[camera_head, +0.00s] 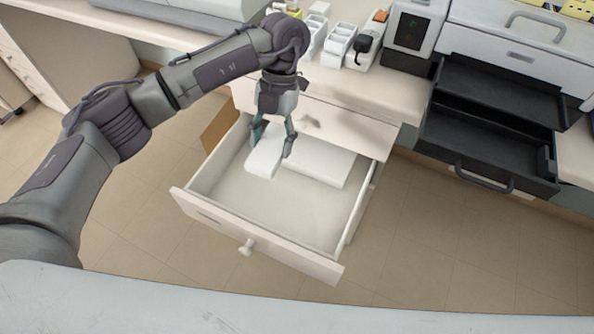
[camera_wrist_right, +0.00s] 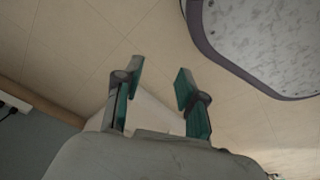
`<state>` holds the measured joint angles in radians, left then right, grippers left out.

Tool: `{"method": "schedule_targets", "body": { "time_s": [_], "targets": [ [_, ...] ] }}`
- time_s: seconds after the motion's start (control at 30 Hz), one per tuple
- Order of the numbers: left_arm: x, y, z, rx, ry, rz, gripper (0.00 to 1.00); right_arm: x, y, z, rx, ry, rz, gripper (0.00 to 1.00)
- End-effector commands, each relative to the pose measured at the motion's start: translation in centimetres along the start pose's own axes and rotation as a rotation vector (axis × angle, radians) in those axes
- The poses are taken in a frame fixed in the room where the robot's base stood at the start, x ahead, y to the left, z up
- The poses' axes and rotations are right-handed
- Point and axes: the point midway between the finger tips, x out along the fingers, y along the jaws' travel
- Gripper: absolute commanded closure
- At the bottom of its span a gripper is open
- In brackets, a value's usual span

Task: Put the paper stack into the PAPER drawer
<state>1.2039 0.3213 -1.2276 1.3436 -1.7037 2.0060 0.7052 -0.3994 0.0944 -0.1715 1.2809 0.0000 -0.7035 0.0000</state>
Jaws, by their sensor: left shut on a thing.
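My left gripper (camera_head: 272,133) reaches down into the open white drawer (camera_head: 262,240) and is shut on a white block-like paper stack (camera_head: 262,160). The stack is inside the drawer's walls, in its back left part. I cannot tell whether it touches the drawer floor. A second flat white stack (camera_head: 322,167) lies in the drawer, just right of the gripper. Any label on the drawer front is too small to read. My right gripper (camera_wrist_right: 160,76) shows in the right wrist view with its fingers apart and nothing between the tips.
The white counter (camera_head: 375,85) overhangs the drawer's back and carries several small white containers and a device (camera_head: 415,30). Dark open drawers (camera_head: 487,140) stand at the right. The front half of the white drawer is clear. Tiled floor surrounds it.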

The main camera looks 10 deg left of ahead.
Motion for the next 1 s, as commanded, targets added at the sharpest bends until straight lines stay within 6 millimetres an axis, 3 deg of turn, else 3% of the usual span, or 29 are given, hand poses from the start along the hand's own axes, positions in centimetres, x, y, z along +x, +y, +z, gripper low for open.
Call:
{"method": "schedule_targets", "body": {
  "time_s": [0.03, 0.1, 0.6, 0.8, 1.0],
  "targets": [
    [1.7, -0.5, 0.8, -0.11, 0.006, -0.055, 0.77, 0.8, 0.0, -0.4, 0.001, 0.007, 0.001, 0.6],
    [2.7, -1.1, 1.4, -0.279, 0.006, -0.126, 0.77, 0.9, 0.0, -1.0, 0.002, 0.012, 0.001, 0.6],
    [9.3, -4.0, 5.9, -1.389, -0.005, -0.582, 0.77, 0.9, 0.2, -4.3, 0.009, 0.042, 0.005, 0.6],
    [11.0, -4.6, 7.3, -1.776, -0.008, -0.744, 0.77, 0.5, 0.3, -5.3, 0.011, 0.053, 0.006, 0.6],
    [11.8, -4.8, 8.2, -2.032, -0.009, -0.849, 0.77, 0.1, 0.3, -5.8, 0.012, 0.06, 0.007, 0.6]
  ]
}}
